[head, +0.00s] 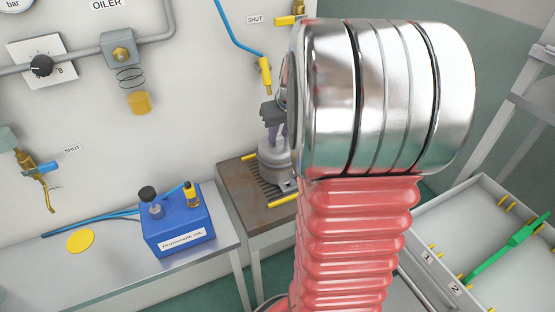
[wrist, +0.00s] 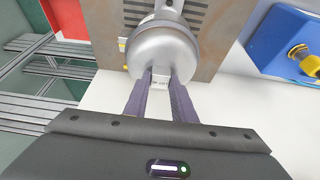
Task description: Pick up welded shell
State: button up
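The welded shell (head: 275,168) is a grey metal cylinder standing on the brown slatted table, partly hidden behind my arm in the head view. In the wrist view the shell (wrist: 163,47) is a rounded grey body at the top centre, with a small pale labelled piece at its near side. My gripper (wrist: 161,75) reaches to it with two dark fingers, one on each side of that labelled piece. A gap shows between the fingers. I cannot tell whether they press on the piece. In the head view my gripper is just above the shell, mostly hidden.
The brown table (head: 236,179) has yellow strips along its edges. A blue oil box (head: 178,222) stands on the bench at left, with a yellow disc (head: 80,241) beside it. A pale tray (head: 463,208) with a green tool (head: 508,247) is at right. A wall with pipes stands behind.

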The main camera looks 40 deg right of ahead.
grip_shut()
dwell(0.9)
